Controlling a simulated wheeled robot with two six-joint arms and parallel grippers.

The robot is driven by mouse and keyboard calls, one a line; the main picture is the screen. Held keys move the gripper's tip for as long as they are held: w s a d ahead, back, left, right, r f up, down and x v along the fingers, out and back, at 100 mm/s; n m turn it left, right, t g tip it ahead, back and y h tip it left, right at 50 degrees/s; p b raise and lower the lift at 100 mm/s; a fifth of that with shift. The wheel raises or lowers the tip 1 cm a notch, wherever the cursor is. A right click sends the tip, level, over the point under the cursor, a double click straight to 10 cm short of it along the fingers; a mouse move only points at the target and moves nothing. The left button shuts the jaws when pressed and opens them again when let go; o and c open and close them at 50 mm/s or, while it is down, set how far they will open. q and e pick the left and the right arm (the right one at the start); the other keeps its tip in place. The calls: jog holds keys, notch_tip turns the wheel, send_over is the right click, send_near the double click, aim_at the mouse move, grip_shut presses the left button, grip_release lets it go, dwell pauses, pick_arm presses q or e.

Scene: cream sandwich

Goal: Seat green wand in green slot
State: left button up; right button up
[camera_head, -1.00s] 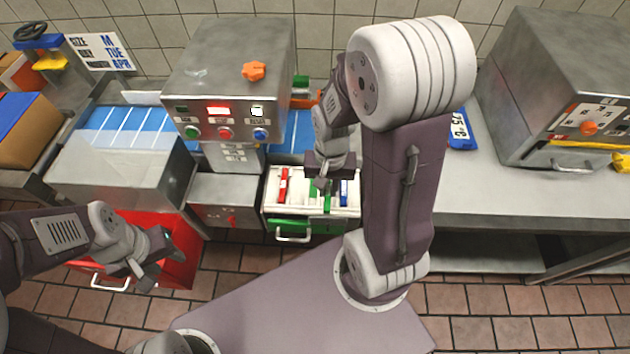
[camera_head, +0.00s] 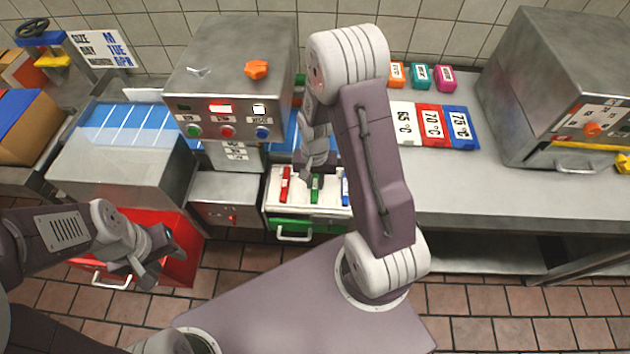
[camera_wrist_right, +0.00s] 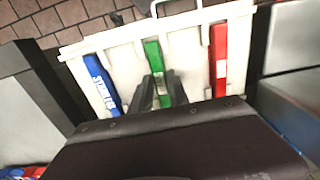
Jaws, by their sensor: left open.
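The green wand (camera_head: 316,189) lies in the middle of the white tray (camera_head: 300,205), between a red wand (camera_head: 285,185) and a blue wand (camera_head: 345,187). It runs roughly parallel to them. The right wrist view also shows the green wand (camera_wrist_right: 153,58); the slot under it is hidden. My right gripper (camera_head: 307,175) is over the tray's back edge by the green wand. In the right wrist view its two dark fingers (camera_wrist_right: 162,92) stand apart, one on each side of the wand's near end. My left gripper (camera_head: 152,268) is open and empty at the lower left.
A red open drawer (camera_head: 185,255) is by my left gripper. Temperature cards (camera_head: 432,125) lie on the steel counter (camera_head: 500,190) at the right, whose front is clear.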

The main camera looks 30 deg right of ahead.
aim_at(315, 185)
jog(key=shift+o, duration=0.9)
notch_tip(315, 185, up, 12)
jog(key=s+a+n+t, duration=0.1)
jog(key=s+a+n, duration=0.3)
jog(key=s+n, duration=0.2)
jog(key=shift+s+a+f+p, duration=0.2)
jog(key=shift+s+a+p, duration=0.2)
jog(key=shift+s, duration=0.65)
